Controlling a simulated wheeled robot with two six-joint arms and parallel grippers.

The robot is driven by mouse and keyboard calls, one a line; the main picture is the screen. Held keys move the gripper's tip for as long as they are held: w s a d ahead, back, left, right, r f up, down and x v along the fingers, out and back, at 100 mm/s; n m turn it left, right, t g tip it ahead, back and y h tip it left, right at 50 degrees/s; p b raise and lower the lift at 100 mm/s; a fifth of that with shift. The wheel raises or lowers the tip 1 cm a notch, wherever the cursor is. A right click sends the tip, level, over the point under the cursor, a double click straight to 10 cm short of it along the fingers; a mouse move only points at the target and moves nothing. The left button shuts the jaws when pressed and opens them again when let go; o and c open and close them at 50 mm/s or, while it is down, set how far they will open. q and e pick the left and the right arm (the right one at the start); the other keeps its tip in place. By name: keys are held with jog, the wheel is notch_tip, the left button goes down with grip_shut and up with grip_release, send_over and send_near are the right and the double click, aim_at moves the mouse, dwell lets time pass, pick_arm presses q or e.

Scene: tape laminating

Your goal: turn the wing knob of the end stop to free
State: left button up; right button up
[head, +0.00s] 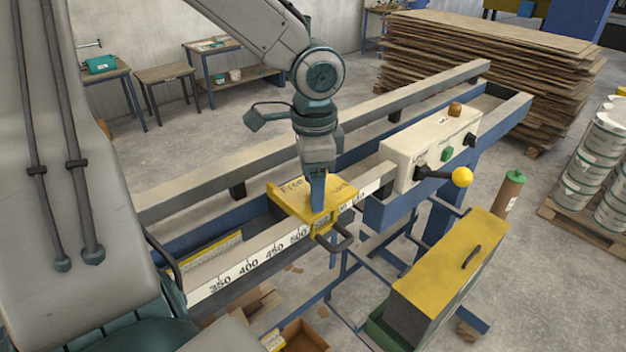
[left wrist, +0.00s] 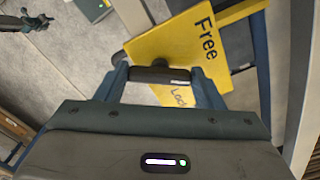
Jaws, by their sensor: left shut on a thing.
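The end stop (head: 287,204) is a yellow block on the scaled rail, with "Free" on its left and "Lock" on its right in the head view. Its yellow top also shows in the left wrist view (left wrist: 165,47), with "Free" above and "Lock" below. My left gripper (head: 318,200) points straight down onto the block. In the left wrist view its fingers (left wrist: 160,80) are closed on the ends of the dark wing knob (left wrist: 160,75). The knob lies crosswise between them, near both words. In the head view the gripper hides the knob. My right gripper is not in view.
A white rail scale (head: 260,262) runs along the front of the bench. A cream control box (head: 430,150) with a yellow-ball lever (head: 462,177) stands right of the end stop. A black handle (head: 336,240) juts from the block's front. A yellow-lidded bin (head: 450,262) stands in front.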

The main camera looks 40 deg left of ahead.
pick_arm(q)
jog(key=n, duration=0.6)
jog(key=shift+w+d+r, duration=0.1)
jog(key=shift+w+r, duration=0.05)
jog(key=shift+n, duration=0.3)
jog(key=o, duration=1)
jog(key=shift+c, duration=0.2)
jog(key=shift+s, duration=0.2)
